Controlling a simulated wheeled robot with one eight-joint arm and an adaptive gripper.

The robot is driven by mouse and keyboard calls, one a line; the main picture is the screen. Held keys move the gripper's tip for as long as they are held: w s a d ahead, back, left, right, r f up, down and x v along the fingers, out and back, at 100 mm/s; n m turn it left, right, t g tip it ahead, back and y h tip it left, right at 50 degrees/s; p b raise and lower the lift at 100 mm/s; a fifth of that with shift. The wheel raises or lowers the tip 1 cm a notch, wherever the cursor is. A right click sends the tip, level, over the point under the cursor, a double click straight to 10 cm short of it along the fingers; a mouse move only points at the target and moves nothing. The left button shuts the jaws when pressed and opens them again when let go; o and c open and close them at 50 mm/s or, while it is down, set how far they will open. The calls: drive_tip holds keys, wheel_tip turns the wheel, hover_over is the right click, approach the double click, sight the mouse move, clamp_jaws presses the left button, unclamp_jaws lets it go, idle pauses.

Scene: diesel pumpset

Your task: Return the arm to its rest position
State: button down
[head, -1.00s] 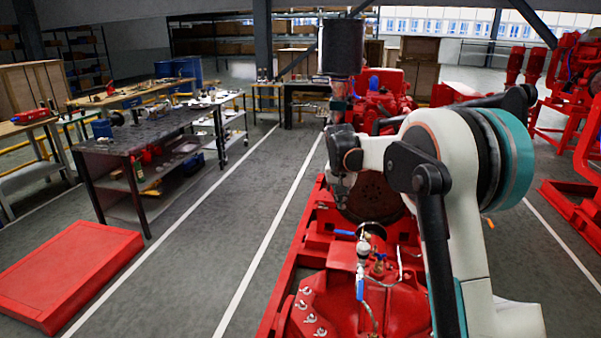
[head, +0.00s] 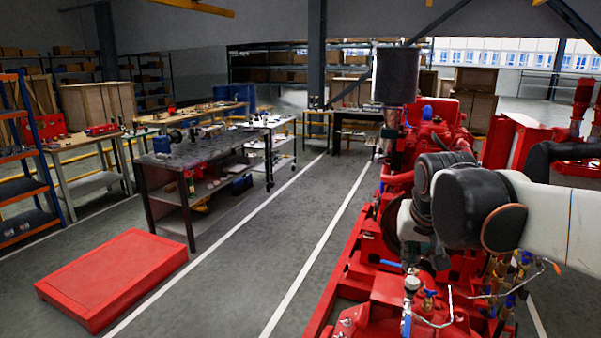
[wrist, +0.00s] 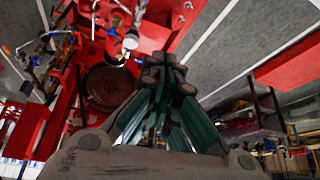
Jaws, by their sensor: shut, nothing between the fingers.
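My arm (head: 545,215) reaches in from the right edge in the head view, over the red diesel pumpset (head: 375,285). Its dark wrist joints (head: 450,195) are bent in front of the engine. My gripper lies mostly hidden below and behind the wrist in the head view. In the wrist view my gripper (wrist: 166,62) is shut and empty, its teal fingers together. A round dark disc (wrist: 106,87) of the pumpset shows left of the fingertips. I cannot tell the exact gap between gripper and pumpset, but no contact shows.
Valves and thin pipes (head: 415,300) stand up from the pumpset under the arm. A dark cylinder (head: 396,75) rises behind. A red platform (head: 112,275) lies on the floor at left, near a workbench (head: 190,165). The grey floor lane between (head: 260,260) is clear.

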drive_tip(key=s+a+f+n, duration=0.1)
drive_tip(key=s+f, duration=0.3)
drive_tip(key=s, duration=0.5)
drive_tip(key=s+a+f+n+t+b, duration=0.1)
drive_tip(key=s+f, duration=0.3)
drive_tip(key=s, duration=0.6)
drive_tip(key=shift+s+a+f+n+t+y+b, duration=0.15)
drive_tip(key=shift+a+f+n+t+y+b, duration=0.15)
drive_tip(key=shift+a+f+n+y, duration=0.1)
drive_tip(key=c, duration=2.3)
unclamp_jaws()
idle(2.0)
